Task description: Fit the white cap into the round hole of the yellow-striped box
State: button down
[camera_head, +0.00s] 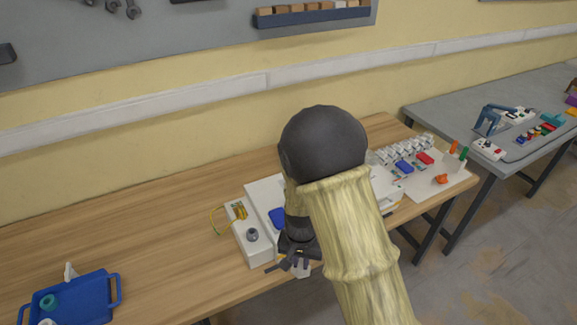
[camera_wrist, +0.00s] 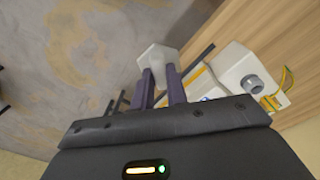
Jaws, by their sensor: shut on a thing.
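My gripper (camera_wrist: 163,78) is shut on a white cap (camera_wrist: 157,57), which sits between the dark purple fingertips in the wrist view. In the head view my gripper (camera_head: 290,264) is partly behind my arm, and a bit of the white cap (camera_head: 301,270) shows below it, near the table's front edge. A white box (camera_wrist: 232,66) with a yellow stripe lies to the right of the cap in the wrist view, apart from it. A grey round knob (camera_wrist: 252,83) stands on a white box there. I cannot see the round hole.
In the head view, a white box (camera_head: 254,249) with a grey knob and yellow wires stands left of my gripper. A blue tray (camera_head: 85,300) lies at the lower left of the wooden table (camera_head: 150,225). Small coloured parts stand at right. Bare wood lies between tray and boxes.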

jog(key=w+d+f, duration=0.2)
jog(key=d+f, duration=0.3)
jog(key=d, duration=0.3)
jog(key=w+d+f+n, duration=0.1)
jog(key=w+d+f, duration=0.2)
jog(key=d+f, duration=0.3)
jog(key=shift+w+d+f+n+b, duration=0.3)
jog(key=shift+d+b, duration=0.05)
jog(key=shift+d, duration=0.6)
